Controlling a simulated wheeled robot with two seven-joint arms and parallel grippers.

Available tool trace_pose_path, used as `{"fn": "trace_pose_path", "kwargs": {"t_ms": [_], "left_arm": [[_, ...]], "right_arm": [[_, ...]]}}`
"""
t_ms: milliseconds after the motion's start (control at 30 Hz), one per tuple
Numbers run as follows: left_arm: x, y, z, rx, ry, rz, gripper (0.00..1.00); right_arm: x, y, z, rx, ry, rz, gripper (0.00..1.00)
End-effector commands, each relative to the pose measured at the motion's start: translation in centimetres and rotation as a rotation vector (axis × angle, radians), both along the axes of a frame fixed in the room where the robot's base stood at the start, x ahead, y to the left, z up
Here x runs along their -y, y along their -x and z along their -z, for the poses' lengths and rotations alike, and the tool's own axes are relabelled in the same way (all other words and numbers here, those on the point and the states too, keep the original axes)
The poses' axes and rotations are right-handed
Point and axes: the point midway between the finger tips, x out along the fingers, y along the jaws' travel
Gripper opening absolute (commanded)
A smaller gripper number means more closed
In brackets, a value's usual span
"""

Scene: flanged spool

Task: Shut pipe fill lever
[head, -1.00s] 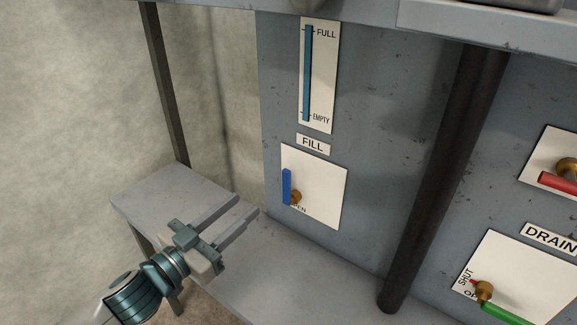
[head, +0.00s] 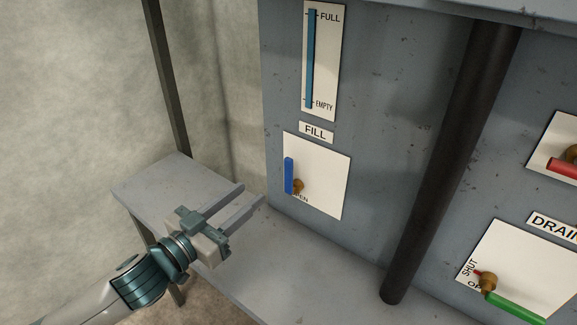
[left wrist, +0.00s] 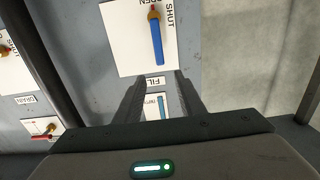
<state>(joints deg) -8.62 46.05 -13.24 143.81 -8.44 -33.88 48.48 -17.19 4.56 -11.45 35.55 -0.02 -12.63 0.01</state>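The blue fill lever (head: 289,175) stands upright on a white plate (head: 325,183) under the FILL label (head: 316,131). Its brass pivot (head: 298,186) is near the OPEN mark. In the head view the SHUT mark is not readable. My left gripper (head: 251,195) is open and empty, its fingers pointing toward the panel, left of the lever and a little lower in the head view. In the left wrist view, which is upside down, the lever (left wrist: 157,45) lies beyond the fingertips (left wrist: 160,78), apart from them, with OPEN and SHUT marks beside it. My right gripper is not in view.
A grey ledge (head: 165,185) runs below the panel. A dark vertical pipe (head: 445,165) stands right of the fill plate. A drain plate with a green lever (head: 515,307) and a red lever (head: 567,167) are farther right. A level gauge (head: 310,60) is above.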

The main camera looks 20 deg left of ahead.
Motion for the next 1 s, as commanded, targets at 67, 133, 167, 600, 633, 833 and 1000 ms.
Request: {"fn": "trace_pose_path", "kwargs": {"t_ms": [67,133,167,600,633,833,1000], "left_arm": [[0.2,-0.6,0.2,0.003,-0.001,0.001,0.36],[0.4,-1.0,0.2,0.003,-0.003,0.000,0.36],[0.4,-1.3,0.1,0.003,-0.003,0.000,0.36],[2.4,-6.6,-0.4,0.001,-0.002,-0.001,0.36],[2.5,-7.1,-0.4,0.002,-0.002,-0.001,0.36],[3.7,-10.4,-0.4,0.000,-0.001,-0.002,0.36],[4.6,-12.7,-0.3,0.001,-0.002,-0.001,0.36]], "right_arm": [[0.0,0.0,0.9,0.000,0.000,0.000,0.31],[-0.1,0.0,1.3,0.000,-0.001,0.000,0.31],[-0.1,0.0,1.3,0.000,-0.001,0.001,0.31],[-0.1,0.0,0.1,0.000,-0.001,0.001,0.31],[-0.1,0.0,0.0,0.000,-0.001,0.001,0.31],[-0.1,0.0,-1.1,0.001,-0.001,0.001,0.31],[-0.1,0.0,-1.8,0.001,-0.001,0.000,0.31]]}}
